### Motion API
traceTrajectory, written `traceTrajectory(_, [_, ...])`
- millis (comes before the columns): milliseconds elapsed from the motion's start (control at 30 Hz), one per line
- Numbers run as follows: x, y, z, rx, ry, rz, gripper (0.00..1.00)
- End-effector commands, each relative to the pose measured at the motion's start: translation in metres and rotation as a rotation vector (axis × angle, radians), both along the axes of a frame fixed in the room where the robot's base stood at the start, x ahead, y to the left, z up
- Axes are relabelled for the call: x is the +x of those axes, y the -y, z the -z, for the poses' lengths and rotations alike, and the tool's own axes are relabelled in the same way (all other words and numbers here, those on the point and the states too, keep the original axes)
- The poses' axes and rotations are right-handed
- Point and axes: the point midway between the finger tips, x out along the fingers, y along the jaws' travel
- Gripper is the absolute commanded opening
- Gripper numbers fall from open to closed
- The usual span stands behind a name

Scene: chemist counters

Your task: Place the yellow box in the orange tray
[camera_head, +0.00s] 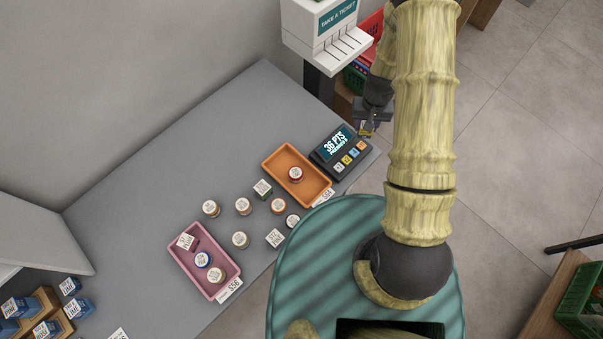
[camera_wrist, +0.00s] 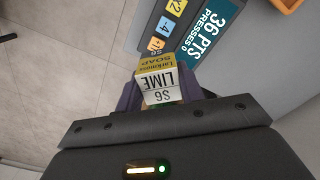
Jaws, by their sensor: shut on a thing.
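My gripper (camera_head: 370,122) is beyond the right edge of the grey counter, beside the points display. In the wrist view my gripper (camera_wrist: 155,100) is shut on a small yellow box (camera_wrist: 160,67) with a white label reading "LIME" and "S6". The yellow box (camera_head: 367,128) shows only as a small patch in the head view. The orange tray (camera_head: 277,178) lies on the counter to the left of the gripper, with one red-rimmed round jar (camera_head: 295,174) in it. A corner of the orange tray (camera_wrist: 287,4) shows at the top right of the wrist view.
A display unit (camera_head: 343,150) reading "36 PTS" stands between gripper and tray. A ticket dispenser (camera_head: 325,35) rises behind. Several jars and small boxes (camera_head: 243,206) stand left of the orange tray. A pink tray (camera_head: 228,292) holds several items. The counter's back left is clear.

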Motion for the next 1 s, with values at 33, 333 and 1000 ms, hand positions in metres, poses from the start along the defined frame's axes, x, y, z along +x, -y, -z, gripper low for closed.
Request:
traceTrajectory(33, [0.000, 0.000, 0.000, 0.000, 0.000, -0.001, 0.14])
traceTrajectory(333, [0.000, -0.001, 0.001, 0.000, 0.000, -0.004, 0.14])
traceTrajectory(1000, [-0.022, -0.176, 0.019, 0.012, 0.005, -0.559, 0.14])
